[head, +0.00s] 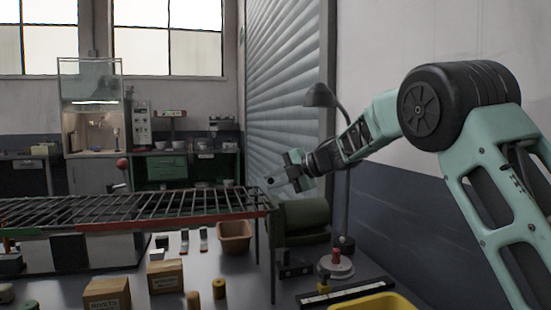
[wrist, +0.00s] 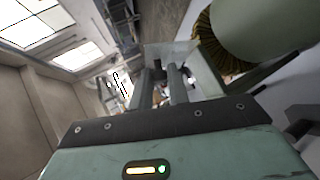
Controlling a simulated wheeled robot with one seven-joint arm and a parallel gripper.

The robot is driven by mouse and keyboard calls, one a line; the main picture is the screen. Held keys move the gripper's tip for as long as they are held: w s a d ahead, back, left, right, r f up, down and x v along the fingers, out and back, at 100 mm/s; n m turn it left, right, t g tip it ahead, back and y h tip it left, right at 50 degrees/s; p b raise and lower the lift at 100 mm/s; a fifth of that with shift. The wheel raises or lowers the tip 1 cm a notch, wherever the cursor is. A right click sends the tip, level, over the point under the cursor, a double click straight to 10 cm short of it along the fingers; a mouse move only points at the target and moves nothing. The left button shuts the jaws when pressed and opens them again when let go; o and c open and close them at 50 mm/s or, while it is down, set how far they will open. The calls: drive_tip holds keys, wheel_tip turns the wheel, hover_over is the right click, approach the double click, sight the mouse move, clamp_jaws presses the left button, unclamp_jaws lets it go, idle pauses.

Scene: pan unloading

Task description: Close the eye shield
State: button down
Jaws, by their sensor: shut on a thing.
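The eye shield (wrist: 172,52) is a pale, see-through panel at the fingertips in the wrist view. My gripper (wrist: 160,76) is shut on it, with its two dark fingers close together. The bench grinder (wrist: 262,28) is a rounded green body at the upper right there, with a bristly tan wheel beside the shield. In the head view the green grinder (head: 301,216) stands behind the right end of the rack. My gripper (head: 272,181) is just above and left of it there. The shield is too small to make out clearly in the head view, and its hinge is not clear.
A metal-barred rack (head: 165,207) spans the left and middle, close below my gripper. A desk lamp (head: 320,97) rises behind my arm. A tan bin (head: 234,236), cardboard boxes (head: 107,294) and a yellow tray (head: 378,302) are on the bench.

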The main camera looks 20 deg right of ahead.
drive_tip(key=shift+w+r+m+g+h+p, duration=0.2)
drive_tip(key=shift+w+r+m+g+p, duration=0.35)
drive_tip(key=shift+p, duration=3.2)
drive_tip(key=shift+w+r+m+g+h+p, duration=0.2)
drive_tip(key=shift+g+p, duration=0.55)
drive_tip(key=shift+p, duration=2.95)
drive_tip(key=w+m+g+p, duration=0.1)
drive_tip(key=p, duration=0.5)
drive_tip(key=shift+f, duration=0.2)
drive_tip(key=p, duration=0.2)
drive_tip(key=g+p, duration=0.1)
drive_tip(key=p, duration=0.1)
drive_tip(key=shift+w+d+f+m+g, duration=0.1)
drive_tip(key=shift+w+f+m+g, duration=0.15)
drive_tip(key=shift+w+g, duration=0.05)
drive_tip(key=w+m+g+p, duration=0.1)
drive_tip(key=p, duration=0.2)
drive_tip(key=shift+f+g+h, duration=0.3)
drive_tip(key=shift+f, duration=0.1)
drive_tip(key=shift+f+p, duration=0.1)
drive_tip(key=shift+p, duration=0.25)
drive_tip(key=c, duration=1.3)
unclamp_jaws()
drive_tip(key=shift+c, duration=0.2)
